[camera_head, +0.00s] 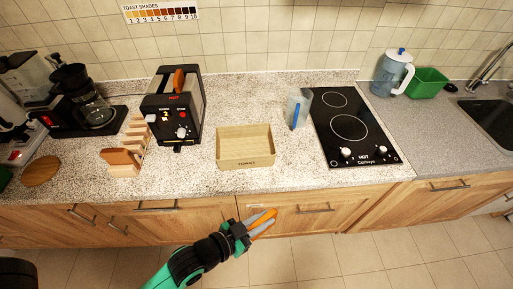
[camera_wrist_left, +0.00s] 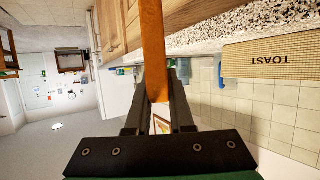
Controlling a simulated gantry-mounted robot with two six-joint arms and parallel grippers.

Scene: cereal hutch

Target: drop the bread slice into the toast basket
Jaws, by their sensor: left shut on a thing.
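My left gripper (camera_head: 262,221) is in front of the counter, over the floor side, below and to the right of the toast basket in the head view. It is shut on an orange-brown bread slice (camera_wrist_left: 153,50), which shows edge-on between the dark fingers in the left wrist view. The toast basket (camera_head: 232,165) is a tan open box on the counter with TOAST on its front wall. It looks empty. It also shows upside down at the right of the left wrist view (camera_wrist_left: 285,73), apart from the slice. My right gripper is not in view.
A black toaster (camera_head: 158,105) with a brown slice in its top stands left of the basket. A wooden rack (camera_head: 136,135) holds a slice farther left. A clear container (camera_head: 304,98) and a black cooktop (camera_head: 368,141) stand to the right. The counter before the basket is clear.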

